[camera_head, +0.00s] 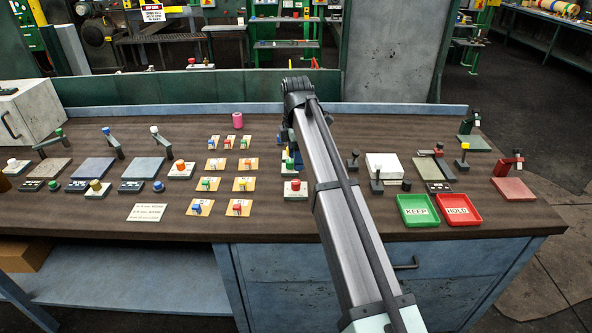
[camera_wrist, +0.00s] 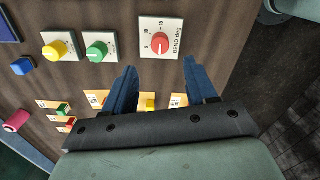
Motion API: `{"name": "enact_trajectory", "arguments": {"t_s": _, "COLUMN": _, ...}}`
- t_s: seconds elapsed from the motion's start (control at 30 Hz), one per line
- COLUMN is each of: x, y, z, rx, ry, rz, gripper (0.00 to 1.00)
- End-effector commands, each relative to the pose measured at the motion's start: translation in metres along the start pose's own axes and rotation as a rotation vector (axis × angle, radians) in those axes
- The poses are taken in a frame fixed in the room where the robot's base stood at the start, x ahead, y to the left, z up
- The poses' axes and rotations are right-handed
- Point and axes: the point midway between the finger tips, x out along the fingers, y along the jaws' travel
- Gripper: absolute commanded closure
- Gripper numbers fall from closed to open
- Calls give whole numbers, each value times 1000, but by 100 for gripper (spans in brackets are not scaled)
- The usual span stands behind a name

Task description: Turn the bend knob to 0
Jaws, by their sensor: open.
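In the wrist view three dial knobs sit on pale square plates in a row: a yellow knob (camera_wrist: 56,50), a green knob (camera_wrist: 96,51) and a red knob (camera_wrist: 160,43). The red knob's plate has scale marks and a label too small to read surely; I cannot tell which knob is the bend knob. The red knob also shows in the head view (camera_head: 295,186), left of my arm. My gripper (camera_wrist: 160,82) has its blue fingers spread and empty, with the red knob beyond the gap between their tips. In the head view my arm hides much of that row.
Orange plates with small coloured blocks (camera_head: 246,184) lie left of the knobs. A pink cylinder (camera_head: 237,120) stands behind them. A green KEEP tray (camera_head: 420,222) and red HOLD tray (camera_head: 460,222) lie to the right. Bare wooden bench (camera_head: 120,228) shows at the front left.

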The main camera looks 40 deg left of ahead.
Motion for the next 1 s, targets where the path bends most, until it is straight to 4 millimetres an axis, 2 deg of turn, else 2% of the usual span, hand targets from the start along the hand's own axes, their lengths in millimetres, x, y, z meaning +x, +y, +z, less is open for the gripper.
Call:
{"name": "enact_trajectory", "arguments": {"t_s": 0.1, "x": -20, "y": 1, "z": 0, "rx": 0, "ry": 0, "rz": 1, "gripper": 43}}
{"name": "enact_trajectory", "arguments": {"t_s": 0.33, "x": -41, "y": 0, "z": 0, "rx": 0, "ry": 0, "rz": 0, "gripper": 43}}
{"name": "enact_trajectory", "arguments": {"t_s": 1.0, "x": -44, "y": 0, "z": 0, "rx": 0, "ry": 0, "rz": 0, "gripper": 43}}
